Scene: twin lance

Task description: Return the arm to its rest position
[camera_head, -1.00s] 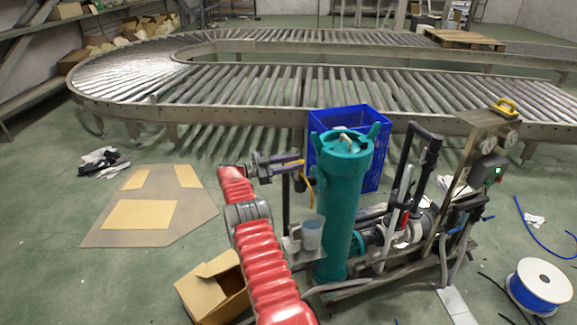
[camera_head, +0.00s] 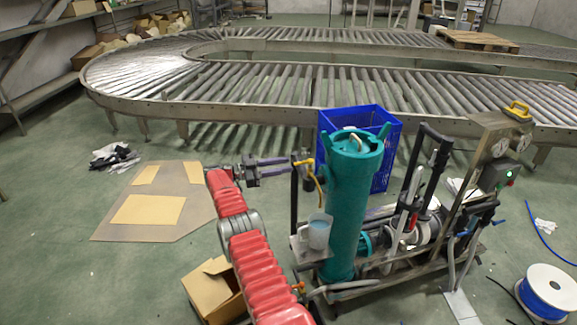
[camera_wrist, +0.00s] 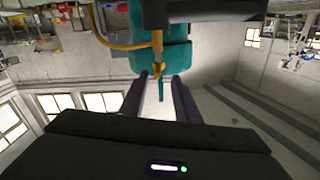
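My red arm (camera_head: 250,255) rises from the bottom of the head view. My gripper (camera_head: 290,162) points right, at the brass valve and yellow hose (camera_head: 309,166) beside the teal filter housing (camera_head: 347,205). In the wrist view my two dark fingers (camera_wrist: 160,95) stand apart. The brass valve (camera_wrist: 158,50) and a small teal piece below it show beyond and between them. I see nothing clamped, and the fingertips look short of the valve. The arm is still extended, not folded.
A clear cup (camera_head: 319,232) stands on a small shelf beside the housing. A blue crate (camera_head: 385,150) is behind it, and the pump skid (camera_head: 420,235) is at right. An open cardboard box (camera_head: 208,292) lies beside my arm. Floor at left is mostly free around flattened cardboard (camera_head: 115,225).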

